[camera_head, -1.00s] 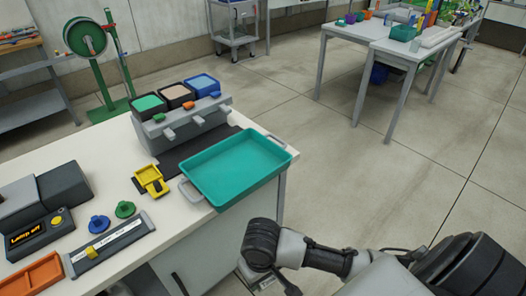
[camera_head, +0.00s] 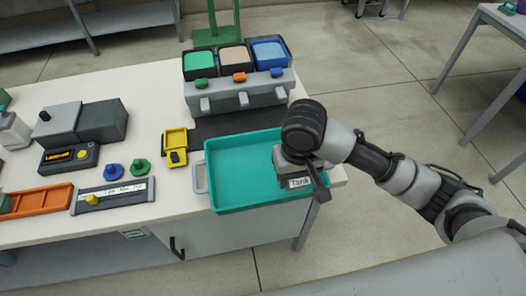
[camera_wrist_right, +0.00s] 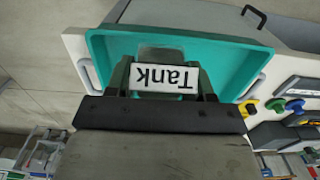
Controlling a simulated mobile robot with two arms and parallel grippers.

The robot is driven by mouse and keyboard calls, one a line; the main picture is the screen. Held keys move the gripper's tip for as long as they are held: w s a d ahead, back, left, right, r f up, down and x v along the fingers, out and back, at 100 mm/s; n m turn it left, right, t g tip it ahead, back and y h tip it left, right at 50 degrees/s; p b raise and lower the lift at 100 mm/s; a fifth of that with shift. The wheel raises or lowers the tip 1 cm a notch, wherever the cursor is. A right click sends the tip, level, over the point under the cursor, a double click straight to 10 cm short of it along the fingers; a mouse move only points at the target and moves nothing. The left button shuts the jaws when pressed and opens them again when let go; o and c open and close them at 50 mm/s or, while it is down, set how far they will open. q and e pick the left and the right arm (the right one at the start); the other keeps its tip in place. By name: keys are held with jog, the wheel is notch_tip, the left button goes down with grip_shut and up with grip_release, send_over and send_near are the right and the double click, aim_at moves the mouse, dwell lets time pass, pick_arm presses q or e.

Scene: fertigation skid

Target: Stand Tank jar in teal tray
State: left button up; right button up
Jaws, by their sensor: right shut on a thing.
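The teal tray (camera_head: 236,178) lies at the right end of the white bench, its floor otherwise empty. The Tank jar (camera_head: 299,183) shows mainly its white "Tank" label, over the right part of the tray. My right gripper (camera_head: 306,166) is above the tray's right side and shut on the jar. In the right wrist view the fingers (camera_wrist_right: 163,97) stand on both sides of the jar's label (camera_wrist_right: 163,79), with the tray (camera_wrist_right: 225,55) behind it. The jar's body is mostly hidden, and I cannot tell whether it touches the tray floor. My left gripper is not in view.
A grey dispenser (camera_head: 240,96) with three coloured bins stands behind the tray. A yellow holder (camera_head: 175,143), blue and green knobs (camera_head: 113,171), a grey lamp unit (camera_head: 68,157) and an orange tray (camera_head: 40,201) lie left. The bench edge is close in front.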

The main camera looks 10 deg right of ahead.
jog(key=w+f, duration=0.1)
jog(key=w, duration=0.1)
jog(key=w+f, duration=0.2)
jog(key=w, duration=0.1)
jog(key=w+d+f, duration=0.1)
jog(key=w, duration=0.1)
jog(key=shift+w+f, duration=0.15)
jog(key=shift+w, duration=0.15)
jog(key=w+f, duration=0.1)
jog(key=w, duration=0.2)
jog(key=shift+f+b, duration=0.3)
jog(key=shift+f, duration=0.05)
jog(key=shift+w+d+f, duration=0.15)
jog(key=shift+w+f, duration=0.15)
jog(key=shift+f, duration=0.05)
notch_tip(320, 180, down, 3)
jog(key=shift+f, duration=0.2)
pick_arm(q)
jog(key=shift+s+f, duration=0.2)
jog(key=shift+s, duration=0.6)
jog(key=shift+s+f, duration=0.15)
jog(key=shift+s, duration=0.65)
pick_arm(e)
jog(key=shift+f, duration=0.15)
jog(key=shift+f, duration=0.1)
jog(key=o, duration=1)
jog(key=shift+c, duration=0.2)
